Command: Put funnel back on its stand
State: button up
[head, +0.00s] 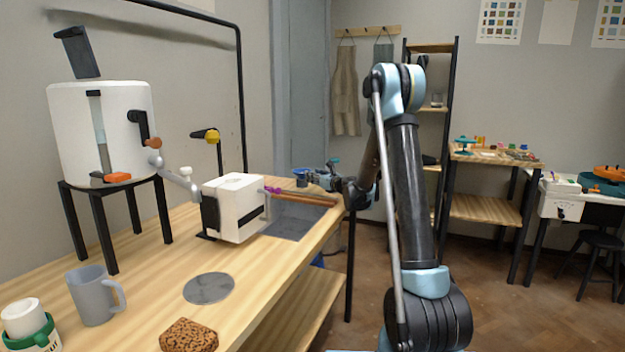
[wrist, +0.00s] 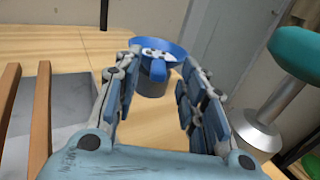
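A blue funnel (wrist: 172,50) with a wide rim and a handle or tab facing me shows in the wrist view, just beyond and between my fingertips. A grey rounded part shows below its rim. In the head view a small blue thing, likely the funnel (head: 301,178), is at the far end of the wooden bench. My gripper (wrist: 161,62) is open, with one finger on each side of the funnel's line and a gap to both. In the head view my gripper (head: 333,172) is small and partly behind my arm. I cannot tell which thing is the funnel's stand.
A white box machine (head: 238,205), a white tank (head: 75,135) on black legs and a grey mug (head: 92,295) stand on the bench. A grey plate (head: 290,222) and two wooden bars (wrist: 40,120) lie near my gripper. A green-topped post (wrist: 285,75) stands close at right.

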jog(key=v, duration=0.9)
jog(key=shift+s+d, duration=0.15)
jog(key=shift+s, duration=0.1)
jog(key=shift+s, duration=0.1)
